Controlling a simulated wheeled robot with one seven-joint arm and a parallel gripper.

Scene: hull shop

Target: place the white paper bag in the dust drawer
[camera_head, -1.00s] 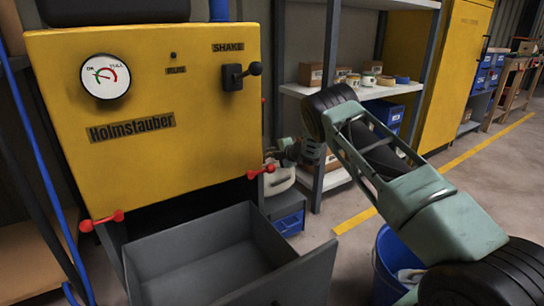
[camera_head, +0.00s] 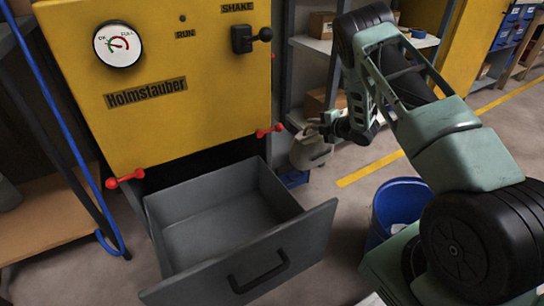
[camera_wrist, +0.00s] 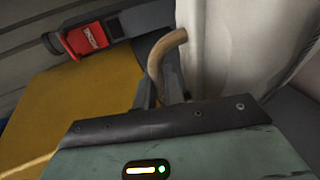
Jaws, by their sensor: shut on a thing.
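The white paper bag (camera_head: 309,150) hangs from my gripper (camera_head: 330,128), right of the yellow machine and above the floor. In the wrist view my gripper (camera_wrist: 166,92) is shut on the bag's tan, curved handle. The pale side of the bag (camera_wrist: 238,45) fills the upper right there. The dust drawer (camera_head: 312,238) is pulled out below the machine. Its inside looks empty. The bag is beyond the drawer's right side, apart from it.
The yellow machine (camera_head: 185,130) has red latches (camera_head: 127,178) at its lower edge. A blue bucket (camera_head: 400,195) with something white inside stands right of the drawer. Shelves (camera_head: 315,44) stand behind my arm. A blue hose hangs at the left.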

